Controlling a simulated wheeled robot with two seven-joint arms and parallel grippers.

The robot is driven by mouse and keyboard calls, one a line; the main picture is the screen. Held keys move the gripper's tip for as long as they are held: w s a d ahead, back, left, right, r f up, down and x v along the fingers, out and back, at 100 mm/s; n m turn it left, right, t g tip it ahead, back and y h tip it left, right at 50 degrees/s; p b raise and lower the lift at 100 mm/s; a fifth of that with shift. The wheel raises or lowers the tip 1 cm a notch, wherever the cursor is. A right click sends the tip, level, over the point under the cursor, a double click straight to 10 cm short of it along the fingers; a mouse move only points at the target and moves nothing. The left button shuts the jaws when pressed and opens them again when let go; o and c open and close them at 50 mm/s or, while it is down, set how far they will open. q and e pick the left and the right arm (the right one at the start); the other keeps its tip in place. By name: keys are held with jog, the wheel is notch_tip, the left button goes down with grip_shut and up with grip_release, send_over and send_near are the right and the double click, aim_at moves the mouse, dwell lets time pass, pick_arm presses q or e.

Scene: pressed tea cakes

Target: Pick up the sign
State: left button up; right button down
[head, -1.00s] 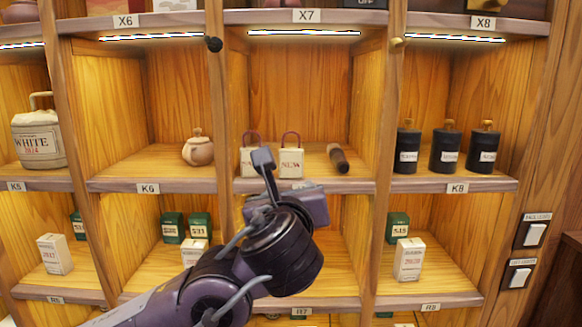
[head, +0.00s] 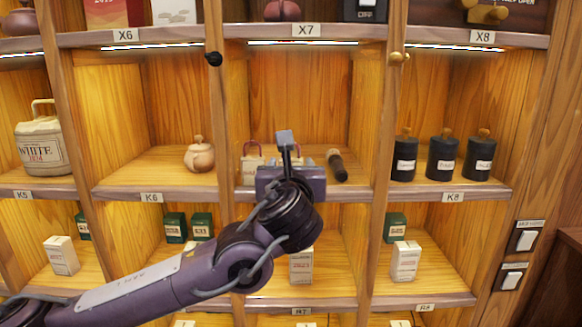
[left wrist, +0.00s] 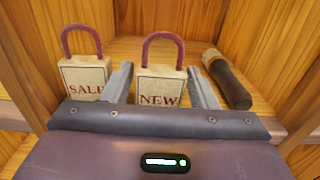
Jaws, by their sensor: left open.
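Two small cream signs with red loop handles stand on the K7 shelf. In the left wrist view the NEW sign (left wrist: 158,86) is upright between the two fingers of my left gripper (left wrist: 162,86), and I cannot tell if they touch it. The SALE sign (left wrist: 86,78) stands to its left, outside the fingers. In the head view my left gripper (head: 287,150) reaches into the shelf opening and hides most of the NEW sign. Part of the SALE sign (head: 251,165) shows left of it. My left gripper is open. My right gripper is out of view.
A dark stick with a pale end (head: 337,165) lies right of the signs; it also shows in the left wrist view (left wrist: 228,80). Wooden dividers bound the compartment. A clay jar (head: 199,155) is left, black canisters (head: 442,154) right.

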pick_arm(q)
jog(key=shift+c, duration=0.4)
jog(key=c, duration=0.7)
jog(key=shift+o, duration=0.2)
notch_tip(320, 180, up, 10)
jog(key=shift+b, duration=0.95)
